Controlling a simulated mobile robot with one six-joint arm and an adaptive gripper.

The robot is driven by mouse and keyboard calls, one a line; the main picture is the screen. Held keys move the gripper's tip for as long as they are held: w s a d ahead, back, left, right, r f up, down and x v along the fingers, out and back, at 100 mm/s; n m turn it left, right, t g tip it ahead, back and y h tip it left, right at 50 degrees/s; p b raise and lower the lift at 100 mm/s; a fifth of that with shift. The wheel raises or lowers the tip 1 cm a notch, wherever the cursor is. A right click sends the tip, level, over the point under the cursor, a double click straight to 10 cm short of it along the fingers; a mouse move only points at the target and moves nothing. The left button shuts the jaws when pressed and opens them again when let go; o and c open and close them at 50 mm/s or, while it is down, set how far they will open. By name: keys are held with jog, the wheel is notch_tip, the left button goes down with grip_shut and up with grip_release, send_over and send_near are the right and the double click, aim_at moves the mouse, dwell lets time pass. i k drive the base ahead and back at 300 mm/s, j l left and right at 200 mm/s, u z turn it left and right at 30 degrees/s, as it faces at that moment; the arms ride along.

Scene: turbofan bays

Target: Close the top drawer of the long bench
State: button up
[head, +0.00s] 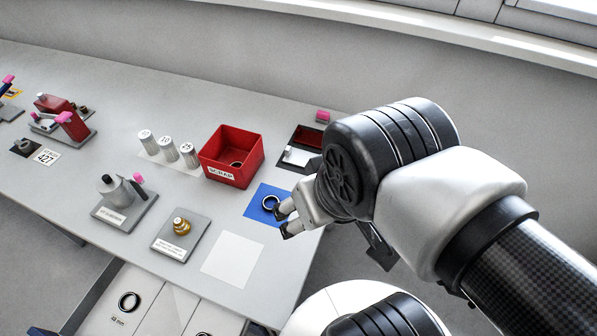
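The long bench (60,110) is a grey table running from the left to the middle of the head view. Its drawer (150,297) is pulled out below the front edge, at the bottom left. White compartments with black rings show inside the drawer; its front and handle are outside the view or hidden. My gripper (285,221) is above the bench's right end, over the blue mat's right side. Its two dark fingertips stand a little apart and nothing shows between them. The gripper is well to the right of the drawer and above it.
A red scrap bin (232,142), several silver cylinders (168,148), a blue mat with a black ring (266,203), a white sheet (232,259) and a brass part on a grey plate (181,228) occupy the bench. A wall stands behind. Grey floor shows at lower left.

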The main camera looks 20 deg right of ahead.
aim_at(164, 308)
jog(key=k+j+u, duration=0.15)
jog(key=j+u, duration=0.2)
jog(key=j, duration=0.25)
jog(key=k+j+u, duration=0.1)
jog(key=j+u, duration=0.2)
jog(key=j, duration=0.3)
jog(key=j+u, duration=0.35)
jog(key=j, duration=0.25)
jog(key=k+l+u, duration=0.5)
jog(key=k+l, duration=0.1)
jog(key=l, duration=0.05)
